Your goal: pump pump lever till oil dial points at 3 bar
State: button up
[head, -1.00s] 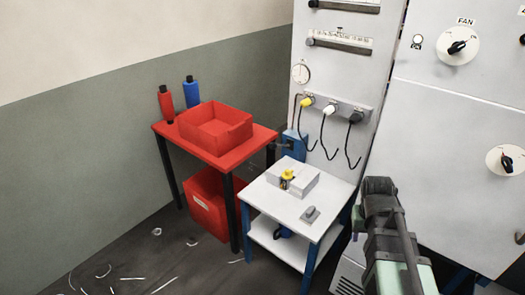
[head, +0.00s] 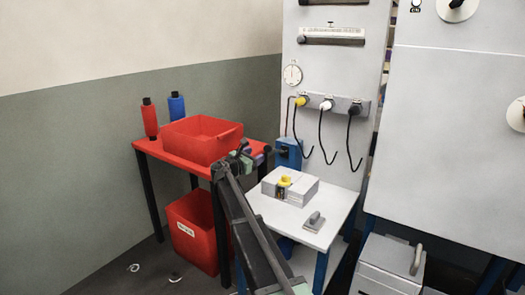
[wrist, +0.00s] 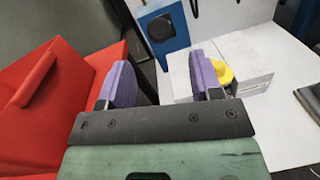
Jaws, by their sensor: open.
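The blue pump box (head: 289,153) stands behind the small white table, against the grey panel. A dark round knob, likely the pump lever's end (head: 267,150), shows left of it. In the wrist view this black knob (wrist: 166,32) appears against the blue box, ahead of and roughly between my fingers. My gripper (head: 254,155) is open with nothing between its purple pads (wrist: 163,82), near the red table's right edge and apart from the knob. The round white dial (head: 292,75) hangs on the panel above; its reading is too small to tell.
A red bin (head: 202,139) on the red table is close left of my gripper. A grey box with a yellow knob (head: 290,188) stands on the white table (head: 318,240) to the right. Cables with yellow, white and black plugs (head: 328,104) hang on the panel.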

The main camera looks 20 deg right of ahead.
aim_at(265, 150)
jog(key=x, duration=0.9)
jog(key=shift+w+d, duration=0.15)
jog(key=shift+c, duration=0.2)
grip_shut()
jog(key=shift+f, duration=0.1)
